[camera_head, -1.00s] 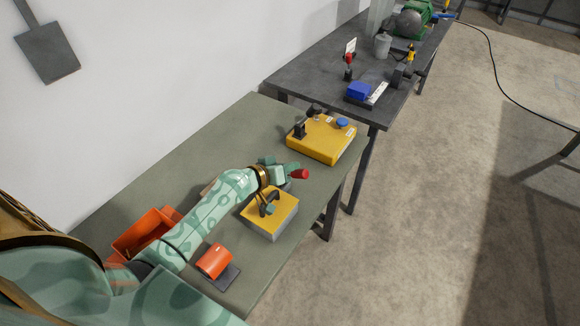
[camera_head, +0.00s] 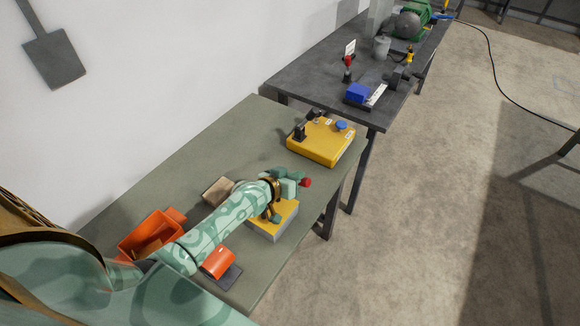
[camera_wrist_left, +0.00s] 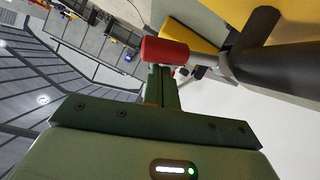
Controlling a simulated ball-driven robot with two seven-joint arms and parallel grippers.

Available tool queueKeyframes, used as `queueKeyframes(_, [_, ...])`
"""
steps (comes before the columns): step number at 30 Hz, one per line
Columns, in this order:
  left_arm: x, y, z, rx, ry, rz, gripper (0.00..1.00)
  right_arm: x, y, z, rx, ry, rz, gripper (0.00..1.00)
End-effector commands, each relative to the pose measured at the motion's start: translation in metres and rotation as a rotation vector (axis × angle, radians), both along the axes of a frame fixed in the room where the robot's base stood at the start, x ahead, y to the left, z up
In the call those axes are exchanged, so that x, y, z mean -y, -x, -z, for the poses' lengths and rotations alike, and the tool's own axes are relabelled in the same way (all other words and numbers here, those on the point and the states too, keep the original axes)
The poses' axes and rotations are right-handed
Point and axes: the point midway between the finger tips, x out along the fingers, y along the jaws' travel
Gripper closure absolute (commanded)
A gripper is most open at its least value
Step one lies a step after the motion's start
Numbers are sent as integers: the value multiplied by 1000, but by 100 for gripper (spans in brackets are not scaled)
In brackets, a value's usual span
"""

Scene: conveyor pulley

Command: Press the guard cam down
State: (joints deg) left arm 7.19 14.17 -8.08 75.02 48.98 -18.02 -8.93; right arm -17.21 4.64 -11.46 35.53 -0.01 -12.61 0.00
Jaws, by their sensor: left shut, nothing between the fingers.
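A box with a yellow top and grey sides (camera_head: 284,222) stands near the bench's front edge, partly hidden by my left arm. A red cylindrical tip (camera_head: 306,182) shows just past my left gripper (camera_head: 291,185). In the left wrist view this red tip (camera_wrist_left: 165,51) sits on a silver rod that leads to a dark bar (camera_wrist_left: 275,65) over a yellow surface. I take this lever as the guard cam, but cannot be sure. My left gripper is shut and empty, its green fingers (camera_wrist_left: 161,85) close beside the red tip. I cannot tell whether they touch. My right gripper is out of view.
A yellow control box (camera_head: 320,150) stands farther along the green bench (camera_head: 175,165). An orange bin (camera_head: 150,235), a brown block (camera_head: 217,191) and an orange part (camera_head: 219,263) lie near my arm. A dark table (camera_head: 310,75) stands behind.

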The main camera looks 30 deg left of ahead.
Motion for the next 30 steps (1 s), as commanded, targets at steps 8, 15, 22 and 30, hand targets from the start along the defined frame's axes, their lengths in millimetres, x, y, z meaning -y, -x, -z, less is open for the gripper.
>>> queueKeyframes(8, [12, 1, 13, 12, -181, 0, 100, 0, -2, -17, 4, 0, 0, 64])
queueKeyframes(15, [15, 1, 22, 15, -206, 1, 100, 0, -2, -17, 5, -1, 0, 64])
queueKeyframes(22, [16, 1, 25, 16, -205, 0, 100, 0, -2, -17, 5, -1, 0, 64])
queueKeyframes(30, [16, 1, 25, 16, -204, -1, 100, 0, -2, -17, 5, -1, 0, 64])
